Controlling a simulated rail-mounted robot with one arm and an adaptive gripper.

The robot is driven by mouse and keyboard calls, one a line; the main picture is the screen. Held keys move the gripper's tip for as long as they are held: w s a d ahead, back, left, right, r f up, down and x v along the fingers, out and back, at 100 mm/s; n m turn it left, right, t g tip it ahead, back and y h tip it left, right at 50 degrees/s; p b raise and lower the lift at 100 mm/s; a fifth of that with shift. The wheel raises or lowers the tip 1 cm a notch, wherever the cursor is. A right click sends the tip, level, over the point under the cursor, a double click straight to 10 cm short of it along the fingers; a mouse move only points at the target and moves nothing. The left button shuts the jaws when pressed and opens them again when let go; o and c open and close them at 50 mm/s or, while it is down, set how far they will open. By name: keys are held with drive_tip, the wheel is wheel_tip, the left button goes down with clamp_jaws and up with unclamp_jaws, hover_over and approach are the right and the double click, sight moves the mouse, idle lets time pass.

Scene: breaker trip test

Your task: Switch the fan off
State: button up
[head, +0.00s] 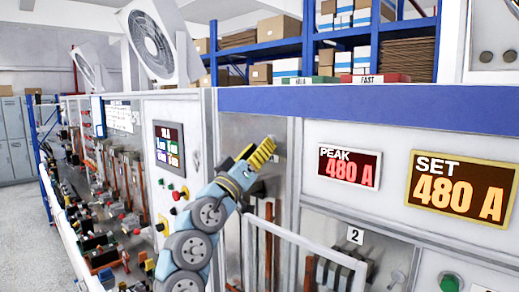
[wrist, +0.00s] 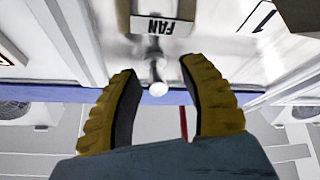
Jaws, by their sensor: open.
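The fan switch (wrist: 157,88) is a small metal lever with a pale round tip. It shows in the wrist view beside a white FAN label (wrist: 160,25), which reads upside down there. The lever points away from the label, toward the bottom of the picture. My gripper (wrist: 158,70) is open, with one yellow ribbed finger on each side of the lever; I cannot tell whether either touches it. In the head view my gripper (head: 266,148) is at the grey panel and hides most of the switch. A large white fan (head: 152,43) stands on top of the cabinets.
A PEAK display (head: 349,168) and a SET display (head: 461,188), both reading 480 A, are right of my gripper. A pale frame (head: 300,238) stands out below it. Cabinets with red and green buttons (head: 180,192) line the left. Blue shelves with boxes are behind.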

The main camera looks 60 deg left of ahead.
drive_tip(key=v, duration=1.2)
idle(1.0)
